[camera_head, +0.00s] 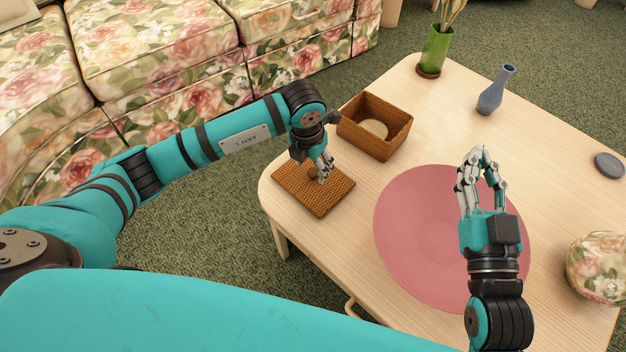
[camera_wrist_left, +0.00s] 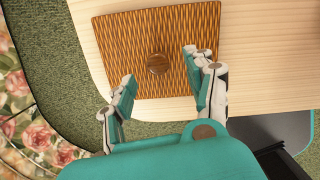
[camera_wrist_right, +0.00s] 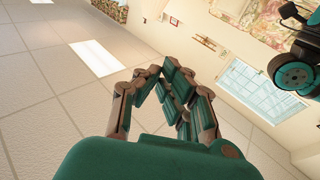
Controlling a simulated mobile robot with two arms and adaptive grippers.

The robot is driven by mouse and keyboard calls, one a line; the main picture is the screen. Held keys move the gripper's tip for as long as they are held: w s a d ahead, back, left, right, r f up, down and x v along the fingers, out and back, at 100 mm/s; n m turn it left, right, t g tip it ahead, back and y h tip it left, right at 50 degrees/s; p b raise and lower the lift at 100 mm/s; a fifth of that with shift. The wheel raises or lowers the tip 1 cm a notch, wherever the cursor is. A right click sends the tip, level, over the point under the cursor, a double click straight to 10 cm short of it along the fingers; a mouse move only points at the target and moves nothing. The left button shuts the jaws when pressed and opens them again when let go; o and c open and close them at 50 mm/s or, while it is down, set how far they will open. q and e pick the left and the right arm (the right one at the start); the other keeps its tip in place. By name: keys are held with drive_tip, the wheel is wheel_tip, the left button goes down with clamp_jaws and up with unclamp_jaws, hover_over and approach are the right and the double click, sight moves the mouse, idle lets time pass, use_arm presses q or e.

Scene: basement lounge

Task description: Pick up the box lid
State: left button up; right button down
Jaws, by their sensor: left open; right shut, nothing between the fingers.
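The box lid (camera_head: 301,196) is a flat brown woven square lying on the near left corner of the wooden table. It also shows in the left wrist view (camera_wrist_left: 200,22), with a round brown knob (camera_wrist_left: 158,63) at its middle. My left gripper (camera_head: 324,173) is over the lid; in the left wrist view its open fingers (camera_wrist_left: 163,87) are spread on either side, with the knob ahead between them and nothing held. The woven box (camera_head: 396,146) stands open behind the lid. My right gripper (camera_head: 482,154) is shut and empty, pointing up above the pink mat.
A round pink mat (camera_head: 405,235) covers the middle of the table (camera_head: 460,120). A green vase (camera_head: 437,50), a blue vase (camera_head: 495,92), a grey disc (camera_head: 609,165) and a floral round object (camera_head: 598,268) stand around it. A round pale item (camera_head: 375,128) lies in the box. A floral sofa (camera_head: 150,50) is behind.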

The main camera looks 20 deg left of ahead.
sight(313, 172)
use_arm(q)
drive_tip(key=f, duration=0.2)
drive_tip(key=w+f+b, duration=0.1)
drive_tip(key=f, duration=0.1)
drive_tip(key=shift+f+b, duration=0.2)
drive_tip(key=shift+b, duration=0.1)
clamp_jaws()
use_arm(e)
drive_tip(key=s+r+t+y, duration=0.1)
drive_tip(key=s+r+t, duration=0.2)
drive_tip(key=r+t, duration=0.2)
drive_tip(key=shift+r+y, duration=0.4)
drive_tip(key=shift+r, duration=0.55)
